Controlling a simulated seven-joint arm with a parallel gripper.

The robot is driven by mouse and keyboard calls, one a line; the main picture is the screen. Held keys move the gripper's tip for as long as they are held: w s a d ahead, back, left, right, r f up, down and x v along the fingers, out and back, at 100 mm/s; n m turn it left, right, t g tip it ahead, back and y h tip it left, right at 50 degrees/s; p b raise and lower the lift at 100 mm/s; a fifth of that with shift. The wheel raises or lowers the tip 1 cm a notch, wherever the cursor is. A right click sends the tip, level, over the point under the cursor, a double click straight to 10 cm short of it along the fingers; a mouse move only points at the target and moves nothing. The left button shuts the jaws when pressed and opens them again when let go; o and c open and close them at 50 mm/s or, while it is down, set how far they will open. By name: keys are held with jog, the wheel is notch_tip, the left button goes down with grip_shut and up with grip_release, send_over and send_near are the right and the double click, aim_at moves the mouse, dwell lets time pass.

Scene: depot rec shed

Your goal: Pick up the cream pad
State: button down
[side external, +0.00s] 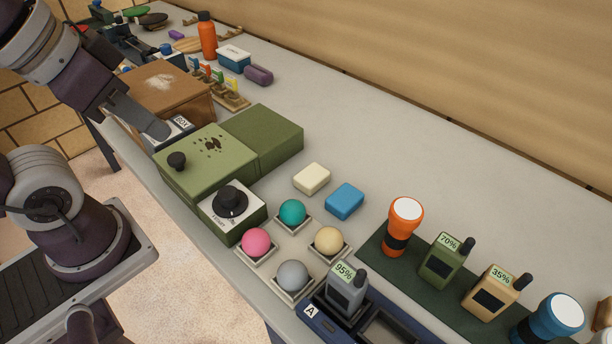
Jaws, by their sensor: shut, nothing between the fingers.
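The cream pad (311,179) is a small rounded block lying flat on the grey counter, right of the green box and just behind-left of a blue pad (345,201). The two pads lie close together but apart. My gripper (158,130) is at the upper left, by the brown box and the green box's left end, well away from the cream pad. Its fingers look shut together, with nothing held. Whether its tip touches the small labelled box beneath it, I cannot tell.
A green box (205,160) with a black knob and a dial box (232,207) stand between my gripper and the pads. Several coloured balls (292,212) sit in holders in front. An orange torch (404,225) stands right. The counter behind the pads is clear.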

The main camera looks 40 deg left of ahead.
dwell(0.4)
jog(key=shift+c, duration=1.2)
grip_release()
jog(key=n+g, duration=0.6)
jog(key=n, duration=1.2)
send_over(312, 174)
jog(key=f, duration=1.6)
jog(key=shift+w+d+f, duration=0.1)
jog(key=shift+w+f, duration=0.1)
jog(key=shift+f, duration=0.2)
jog(key=f, duration=0.7)
jog(key=shift+s+f, duration=0.2)
jog(key=shift+f, duration=0.2)
